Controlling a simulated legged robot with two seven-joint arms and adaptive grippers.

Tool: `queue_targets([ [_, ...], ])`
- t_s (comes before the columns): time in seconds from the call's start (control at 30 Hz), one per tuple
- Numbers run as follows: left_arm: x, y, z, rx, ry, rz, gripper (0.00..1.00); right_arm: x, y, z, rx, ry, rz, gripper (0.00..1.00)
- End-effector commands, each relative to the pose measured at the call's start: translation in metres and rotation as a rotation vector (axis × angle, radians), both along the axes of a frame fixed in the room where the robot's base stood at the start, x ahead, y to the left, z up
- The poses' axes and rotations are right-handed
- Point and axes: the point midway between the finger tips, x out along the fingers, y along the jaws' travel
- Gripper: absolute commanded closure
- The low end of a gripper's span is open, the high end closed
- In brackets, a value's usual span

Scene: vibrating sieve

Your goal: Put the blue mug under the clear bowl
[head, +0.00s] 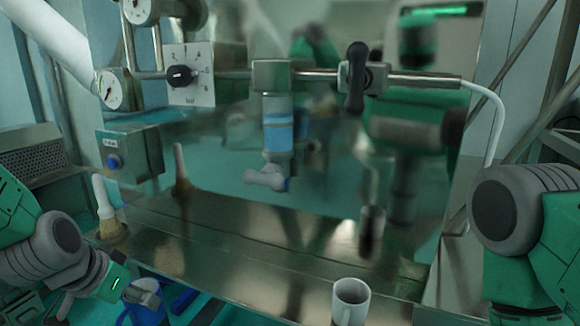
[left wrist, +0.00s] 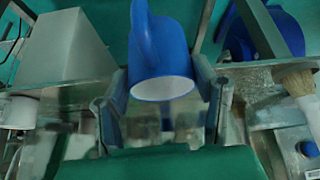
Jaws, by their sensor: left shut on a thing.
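The blue mug (head: 148,308) is at the lower left of the head view, in front of the steel bench. My left gripper (head: 122,288) is shut on it. In the left wrist view the mug (left wrist: 160,50) sits between the two fingers of the gripper (left wrist: 165,100), with its pale inside and its handle showing. The clear bowl (head: 278,132) hangs under the pipe in the middle of the head view and holds blue liquid. A small grey valve is at its lower end. The mug is well left of and below the bowl. My right gripper is out of view.
A white mug (head: 350,303) stands at the front of the steel bench (head: 235,255). A brush (head: 105,208) stands at the bench's left end. A control box (head: 130,152) and a dial plate (head: 190,75) are on the panel. The bench below the bowl looks clear.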

Motion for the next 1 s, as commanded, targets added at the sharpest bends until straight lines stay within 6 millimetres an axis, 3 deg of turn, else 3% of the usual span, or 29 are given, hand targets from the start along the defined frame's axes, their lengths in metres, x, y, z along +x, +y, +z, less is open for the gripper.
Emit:
queue_targets([
  [0.03, -0.008, -0.006, -0.022, 0.000, 0.006, 0.017, 0.81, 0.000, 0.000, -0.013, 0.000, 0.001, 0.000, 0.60],
  [0.3, -0.056, -0.035, -0.126, 0.005, 0.017, 0.166, 0.81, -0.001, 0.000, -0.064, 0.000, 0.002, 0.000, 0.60],
  [0.4, -0.074, -0.041, -0.151, 0.013, 0.012, 0.212, 0.81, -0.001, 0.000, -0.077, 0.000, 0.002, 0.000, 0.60],
  [0.6, -0.093, -0.045, -0.170, 0.024, 0.003, 0.255, 0.81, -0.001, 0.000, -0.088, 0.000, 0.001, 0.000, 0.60],
  [1.0, -0.094, -0.045, -0.170, 0.023, 0.003, 0.264, 0.81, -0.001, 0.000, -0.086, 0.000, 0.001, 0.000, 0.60],
])
